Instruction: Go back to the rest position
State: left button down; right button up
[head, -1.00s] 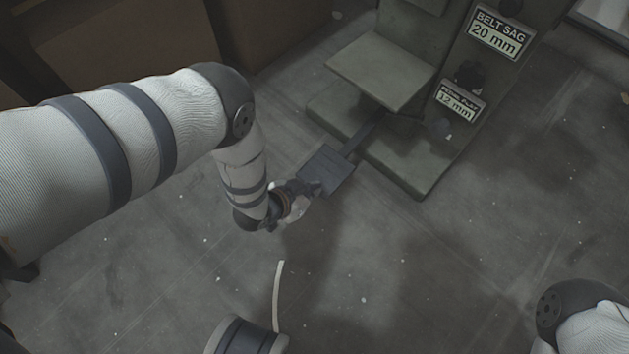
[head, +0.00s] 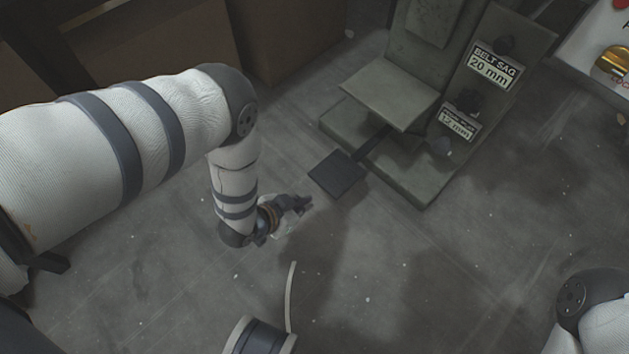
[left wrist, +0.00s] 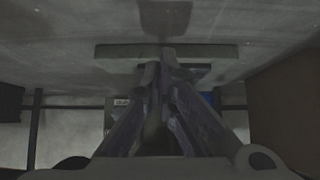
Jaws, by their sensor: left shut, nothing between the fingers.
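My left gripper (head: 304,202) is shut and empty in the middle of the head view. It is just below and left of the dark foot pedal (head: 336,174), with a small gap of floor showing between them. In the left wrist view the fingers of my left gripper (left wrist: 165,58) meet at their tips with nothing between them. My right arm (head: 590,310) shows only in part at the bottom right, and its gripper is out of view.
The pedal's bar runs to the grey-green press (head: 400,95), which bears a "BELT SAG 20 mm" sign (head: 495,65). Cardboard boxes (head: 285,35) stand at the back. The floor between is clear.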

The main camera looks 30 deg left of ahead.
pick_arm(q)
jog(key=shift+s+a+r, duration=0.2)
jog(key=shift+s+r, duration=0.1)
jog(key=shift+s, duration=0.2)
jog(key=shift+s+a+r, duration=0.15)
jog(key=shift+s+r, duration=0.15)
jog(key=shift+s, duration=0.15)
pick_arm(e)
jog(key=shift+w+r, duration=0.2)
jog(key=shift+r, duration=0.15)
